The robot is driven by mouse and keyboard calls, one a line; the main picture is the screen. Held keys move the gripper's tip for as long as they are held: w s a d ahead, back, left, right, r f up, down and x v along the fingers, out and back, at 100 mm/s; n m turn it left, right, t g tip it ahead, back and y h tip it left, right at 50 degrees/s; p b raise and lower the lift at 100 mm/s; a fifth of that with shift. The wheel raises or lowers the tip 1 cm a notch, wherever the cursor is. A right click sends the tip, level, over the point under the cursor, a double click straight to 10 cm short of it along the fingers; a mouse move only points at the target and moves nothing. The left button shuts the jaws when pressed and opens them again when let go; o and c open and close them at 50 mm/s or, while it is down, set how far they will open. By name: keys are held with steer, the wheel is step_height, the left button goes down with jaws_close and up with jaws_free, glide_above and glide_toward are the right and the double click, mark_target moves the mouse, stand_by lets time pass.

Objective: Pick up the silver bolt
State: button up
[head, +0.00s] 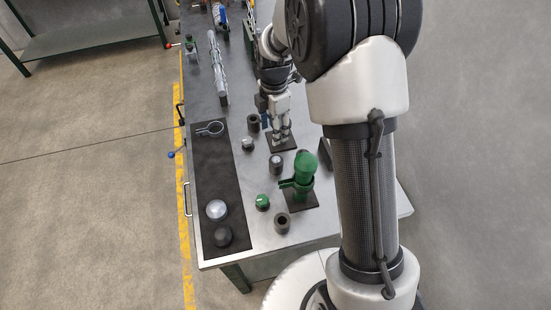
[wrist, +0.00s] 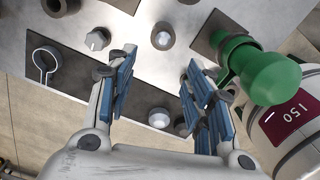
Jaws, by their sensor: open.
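The silver bolt (head: 247,143) appears to be the small pale piece standing on the metal table just right of the black mat in the head view. In the wrist view the bolt (wrist: 97,40) has a faceted silver head and lies just beyond and left of the left fingertip. My gripper (head: 282,136) is above the table, to the right of the bolt and apart from it. The wrist view shows my gripper (wrist: 160,65) open, with nothing held between its blue-padded fingers. The bolt's lower part cannot be made out.
A green valve-like piece (head: 304,168) stands close to the right finger in the wrist view. Dark hollow cylinders (head: 282,222) and a silver-topped dark cylinder (head: 276,163) stand nearby. The black mat (head: 214,168) bears a ring clamp (head: 212,128) and a silver disc (head: 217,210).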

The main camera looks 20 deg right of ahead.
steer(key=b, duration=0.2)
glide_above(276, 158)
steer(key=f, duration=0.8)
steer(key=shift+w+a+f, duration=0.1)
steer(key=shift+w+a, duration=0.1)
steer(key=f, duration=0.2)
steer(key=f+b, duration=0.1)
steer(key=f, duration=0.2)
steer(key=shift+s+d+f, duration=0.1)
steer(key=shift+s+d, duration=0.05)
steer(key=shift+s, duration=0.05)
steer(key=shift+c, duration=0.6)
jaws_close()
